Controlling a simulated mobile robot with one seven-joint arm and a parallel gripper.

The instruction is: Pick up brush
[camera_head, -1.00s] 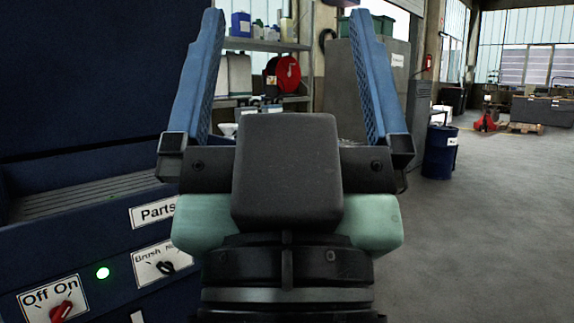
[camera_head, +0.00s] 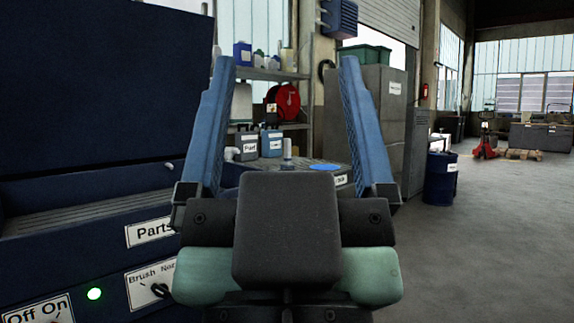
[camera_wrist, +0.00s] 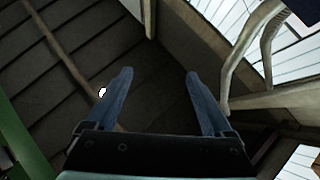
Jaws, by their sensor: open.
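My gripper (camera_head: 281,130) is in the middle of the head view, its two blue fingers pointing up and spread wide apart. Nothing is between them. The fingers also show in the wrist view (camera_wrist: 158,75), again apart and empty, against a dark ceiling. I cannot make out a brush in either view. The blue parts washer (camera_head: 75,190) stands at the left of the head view. It has a "Parts" label, a "Brush" selector knob and an "Off On" switch with a lit green lamp.
Shelves (camera_head: 270,74) with bottles stand behind my gripper. A grey cabinet (camera_head: 390,100) is behind its right finger. A blue drum (camera_head: 441,178) stands to the right, with a red pallet jack (camera_head: 486,148) farther back. The floor at right is clear.

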